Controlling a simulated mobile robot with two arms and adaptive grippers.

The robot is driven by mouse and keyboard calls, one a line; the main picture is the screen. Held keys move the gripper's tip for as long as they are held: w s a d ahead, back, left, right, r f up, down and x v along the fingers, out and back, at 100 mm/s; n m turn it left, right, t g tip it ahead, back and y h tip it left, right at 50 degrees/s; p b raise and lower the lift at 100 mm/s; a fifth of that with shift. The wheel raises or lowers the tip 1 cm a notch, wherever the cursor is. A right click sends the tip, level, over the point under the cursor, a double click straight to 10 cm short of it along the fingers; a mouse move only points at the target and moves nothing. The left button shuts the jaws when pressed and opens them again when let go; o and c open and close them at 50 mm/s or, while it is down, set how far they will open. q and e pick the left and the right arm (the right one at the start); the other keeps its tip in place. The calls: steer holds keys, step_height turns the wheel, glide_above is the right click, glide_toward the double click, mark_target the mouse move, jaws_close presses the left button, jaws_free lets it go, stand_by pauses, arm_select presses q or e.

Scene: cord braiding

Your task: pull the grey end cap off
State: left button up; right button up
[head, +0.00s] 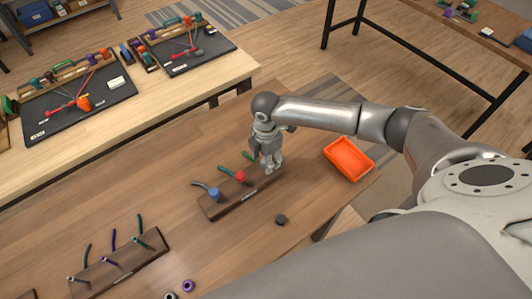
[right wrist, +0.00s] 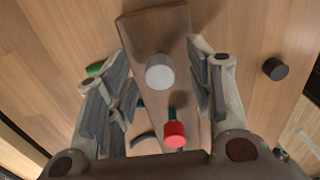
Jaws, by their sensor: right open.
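The grey end cap (right wrist: 160,72) shows in the right wrist view as a light round cap over the wooden block (right wrist: 158,28), between my right gripper's fingers. My right gripper (right wrist: 160,90) is open around it, with a gap on both sides and no visible contact. The red cap (right wrist: 174,134) and blue cap (head: 214,193) stand along the same block; the red one (head: 240,177) is nearest the gripper. My left gripper is not in view.
A dark cap (head: 281,219) lies loose on the table beside the block. An orange tray (head: 348,158) stands to the right near the table edge. Another wooden block with cords (head: 120,262) is at lower left, with purple and dark rings (head: 188,286) nearby.

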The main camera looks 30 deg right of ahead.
steer(key=shift+c, duration=0.3)
jaws_close()
steer(key=shift+r, duration=0.15)
stand_by(0.6)
steer(key=shift+r+p, duration=2.9)
steer(key=shift+p, duration=0.5)
